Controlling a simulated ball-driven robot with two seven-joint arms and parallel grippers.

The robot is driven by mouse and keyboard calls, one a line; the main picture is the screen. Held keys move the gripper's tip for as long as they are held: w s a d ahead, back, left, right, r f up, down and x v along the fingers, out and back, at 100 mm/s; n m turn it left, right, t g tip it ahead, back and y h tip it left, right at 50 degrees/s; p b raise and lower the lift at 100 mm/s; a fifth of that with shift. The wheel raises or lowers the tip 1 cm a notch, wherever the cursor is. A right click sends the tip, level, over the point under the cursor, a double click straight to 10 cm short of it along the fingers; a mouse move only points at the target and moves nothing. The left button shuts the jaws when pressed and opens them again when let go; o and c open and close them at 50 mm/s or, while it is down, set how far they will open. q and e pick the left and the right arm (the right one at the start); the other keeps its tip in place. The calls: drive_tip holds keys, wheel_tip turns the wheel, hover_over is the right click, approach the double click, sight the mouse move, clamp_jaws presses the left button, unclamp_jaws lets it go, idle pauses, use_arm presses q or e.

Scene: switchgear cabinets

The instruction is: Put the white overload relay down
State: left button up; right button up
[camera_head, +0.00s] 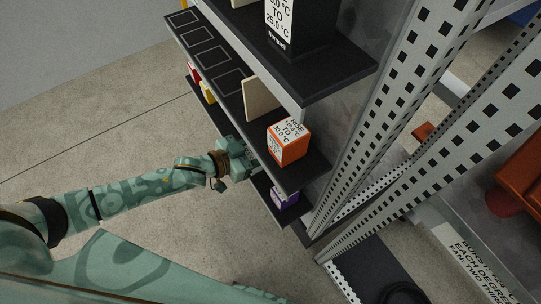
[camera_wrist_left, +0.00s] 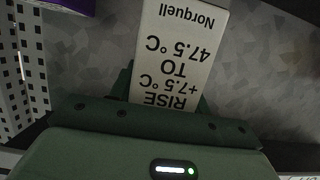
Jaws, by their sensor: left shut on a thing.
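The white overload relay (camera_wrist_left: 180,50) shows in the left wrist view, with "RISE +7.5 °C TO 47.5 °C" and "Norquell" printed upside down in the picture. My left gripper (camera_wrist_left: 165,95) is shut on its near end. In the head view my left gripper (camera_head: 240,160) reaches in from the left to the rack's edge, below the middle shelf (camera_head: 225,82). The relay is hidden there by the shelf. Whether the relay touches a surface below it I cannot tell. My right gripper is in neither view.
An orange box (camera_head: 288,143) stands on the middle shelf above my gripper. A purple box (camera_head: 283,197) sits on the lower shelf (camera_head: 272,208); a purple thing (camera_wrist_left: 70,4) shows at the wrist view's top left. Perforated metal posts (camera_head: 400,130) rise at the right.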

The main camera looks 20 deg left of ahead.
use_arm(q)
drive_tip(key=shift+w+d+f+b, duration=0.15)
drive_tip(key=shift+w+f, duration=0.1)
drive_tip(key=shift+f, duration=0.25)
drive_tip(key=shift+w+d+f+b, duration=0.15)
drive_tip(key=shift+w+f, duration=0.1)
drive_tip(key=shift+f, duration=0.2)
drive_tip(key=f+b, duration=0.2)
drive_tip(key=f, duration=0.1)
drive_tip(key=w+f, duration=0.1)
drive_tip(key=shift+w+d+f+b, duration=0.1)
drive_tip(key=shift+d+f+b, duration=0.05)
drive_tip(key=shift+d+b, duration=0.25)
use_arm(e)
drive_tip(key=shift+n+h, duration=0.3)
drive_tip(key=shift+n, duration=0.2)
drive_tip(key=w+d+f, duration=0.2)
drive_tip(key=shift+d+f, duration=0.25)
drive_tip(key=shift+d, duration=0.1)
use_arm(q)
drive_tip(key=shift+r, duration=0.2)
drive_tip(key=shift+f, duration=0.15)
drive_tip(key=o, duration=1.1)
